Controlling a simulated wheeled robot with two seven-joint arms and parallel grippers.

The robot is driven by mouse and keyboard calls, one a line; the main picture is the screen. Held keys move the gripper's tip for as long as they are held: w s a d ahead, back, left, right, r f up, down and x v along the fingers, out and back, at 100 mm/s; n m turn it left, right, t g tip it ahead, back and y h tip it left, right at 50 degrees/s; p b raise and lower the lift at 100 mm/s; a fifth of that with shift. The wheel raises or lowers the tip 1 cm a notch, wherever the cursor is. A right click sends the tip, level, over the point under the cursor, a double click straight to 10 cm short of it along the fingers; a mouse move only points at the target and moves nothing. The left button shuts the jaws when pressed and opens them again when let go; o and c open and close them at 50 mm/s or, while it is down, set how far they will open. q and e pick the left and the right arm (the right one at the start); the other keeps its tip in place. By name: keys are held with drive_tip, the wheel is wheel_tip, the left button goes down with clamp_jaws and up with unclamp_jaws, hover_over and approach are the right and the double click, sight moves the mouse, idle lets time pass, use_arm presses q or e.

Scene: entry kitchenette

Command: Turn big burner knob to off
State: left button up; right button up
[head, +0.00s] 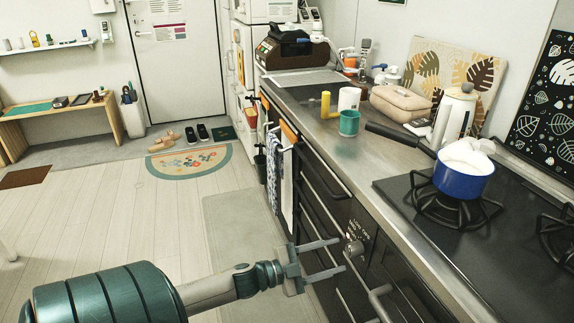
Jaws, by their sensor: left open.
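A burner knob (353,248) sits on the dark front panel of the stove unit, below the counter edge, with small white markings beside it. I cannot read its setting at this size. My left gripper (340,256) is open, its two fingers pointing right toward the knob. The fingertips are close to the knob's left side; I cannot tell whether they touch it. A blue pot (464,174) with white contents stands on a burner (432,210) of the black cooktop (490,250). My right gripper is not in view.
The steel counter (345,165) holds a teal cup (349,122), a kettle (455,115) and a beige case (400,104). A metal handle (380,300) juts out below the knob. The pot's dark handle (400,139) reaches left over the counter.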

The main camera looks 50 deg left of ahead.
use_arm(q)
drive_tip(key=v, duration=1.3)
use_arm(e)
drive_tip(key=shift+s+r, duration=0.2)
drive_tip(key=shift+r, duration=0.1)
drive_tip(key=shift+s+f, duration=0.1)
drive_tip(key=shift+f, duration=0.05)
